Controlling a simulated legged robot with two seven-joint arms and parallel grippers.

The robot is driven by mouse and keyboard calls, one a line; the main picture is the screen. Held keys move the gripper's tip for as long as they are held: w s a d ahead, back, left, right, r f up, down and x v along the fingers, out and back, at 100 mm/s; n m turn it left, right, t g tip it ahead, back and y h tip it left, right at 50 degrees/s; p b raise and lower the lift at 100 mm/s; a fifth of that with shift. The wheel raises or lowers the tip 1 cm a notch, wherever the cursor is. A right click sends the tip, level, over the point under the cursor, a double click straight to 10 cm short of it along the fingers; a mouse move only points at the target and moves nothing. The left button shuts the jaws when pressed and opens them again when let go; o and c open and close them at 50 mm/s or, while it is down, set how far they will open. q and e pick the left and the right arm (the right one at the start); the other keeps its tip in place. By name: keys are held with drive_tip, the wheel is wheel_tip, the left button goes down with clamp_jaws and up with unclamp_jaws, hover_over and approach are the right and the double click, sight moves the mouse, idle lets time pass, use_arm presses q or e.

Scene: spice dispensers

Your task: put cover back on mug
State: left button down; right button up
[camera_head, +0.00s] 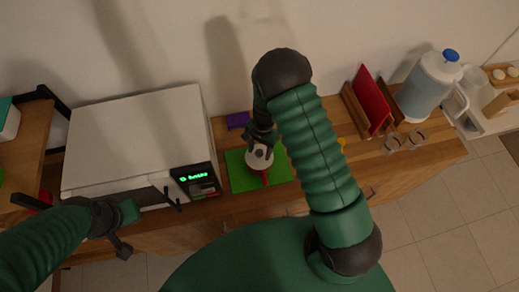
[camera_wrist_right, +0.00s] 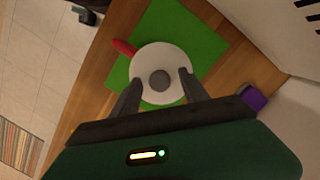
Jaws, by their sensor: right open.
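A white round cover with a grey knob (camera_wrist_right: 159,81) shows from above in the right wrist view, and in the head view (camera_head: 259,156). It appears to sit on the mug, whose red handle (camera_wrist_right: 124,48) sticks out beside it; the mug's body is mostly hidden below. The mug stands on a green mat (camera_wrist_right: 205,42). My right gripper (camera_wrist_right: 160,84) is open, its two fingers on either side of the knob, over the cover; I cannot tell if they touch it. My left gripper (camera_head: 124,226) is at the left, in front of the white appliance, away from the mug.
A white appliance (camera_head: 135,135) with a lit green display stands left of the mat. A purple block (camera_head: 237,120) lies behind the mat. A rack with a red board (camera_head: 371,100) and a water jug (camera_head: 430,85) stand to the right on the wooden counter.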

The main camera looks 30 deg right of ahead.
drive_tip(key=shift+r, duration=0.1)
use_arm(q)
drive_tip(key=b+x, duration=0.2)
drive_tip(key=shift+s+f+b, duration=0.2)
drive_tip(key=shift+f+b, duration=0.15)
drive_tip(key=shift+f, duration=0.05)
use_arm(e)
wheel_tip(320, 180, up, 16)
drive_tip(key=w+d, duration=0.1)
drive_tip(key=d, duration=0.1)
drive_tip(key=shift+w+r, duration=0.2)
drive_tip(key=shift+w, duration=0.05)
